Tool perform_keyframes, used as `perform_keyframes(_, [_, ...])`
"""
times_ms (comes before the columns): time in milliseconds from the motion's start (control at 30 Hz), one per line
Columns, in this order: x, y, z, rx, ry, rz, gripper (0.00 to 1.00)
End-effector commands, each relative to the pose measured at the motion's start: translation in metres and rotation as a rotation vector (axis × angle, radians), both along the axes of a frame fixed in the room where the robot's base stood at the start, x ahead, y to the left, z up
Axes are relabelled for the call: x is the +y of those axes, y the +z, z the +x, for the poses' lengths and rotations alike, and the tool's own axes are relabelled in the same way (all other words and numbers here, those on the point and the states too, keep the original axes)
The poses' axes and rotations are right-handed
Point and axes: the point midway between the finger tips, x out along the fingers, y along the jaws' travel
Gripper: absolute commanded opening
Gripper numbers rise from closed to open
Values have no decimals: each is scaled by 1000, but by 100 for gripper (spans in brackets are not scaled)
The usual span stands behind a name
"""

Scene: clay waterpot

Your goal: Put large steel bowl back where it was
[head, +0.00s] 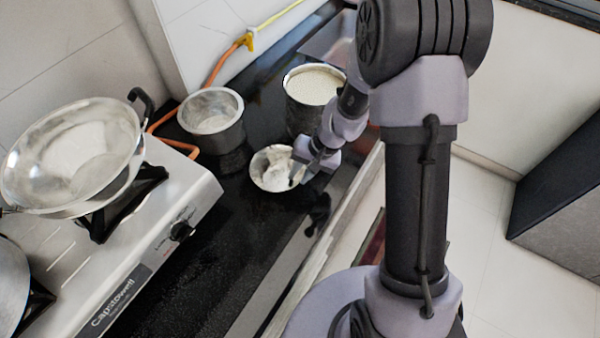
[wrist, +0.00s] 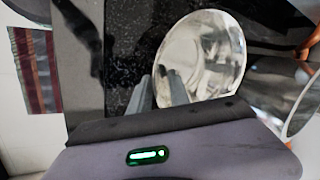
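The large steel bowl (head: 270,178) is a shiny, round, shallow bowl over the dark counter in the head view. It fills the upper middle of the wrist view (wrist: 205,55). My gripper (head: 297,178) is at the bowl's right edge in the head view. In the wrist view my gripper's two grey fingers (wrist: 160,88) are close together at the bowl's near left rim, one on the inner side and one outside, shut on the rim. Whether the bowl's base touches the counter is hard to tell.
A steel pot (head: 212,118) and a grain-filled pot (head: 300,112) stand behind the bowl. A wide pan (head: 75,150) sits on the gas stove (head: 150,245) at left. An orange hose (head: 222,62) runs behind. The black counter (head: 225,225) in front is mostly clear.

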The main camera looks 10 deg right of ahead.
Motion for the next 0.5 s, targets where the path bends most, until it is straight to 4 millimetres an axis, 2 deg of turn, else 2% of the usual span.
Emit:
perform_keyframes(133, [-4, 18, -1, -2, -2, 0, 24])
perform_keyframes(300, [-22, 67, -7, -4, -2, 0, 24])
perform_keyframes(500, [-38, 106, -13, -2, -1, -1, 24])
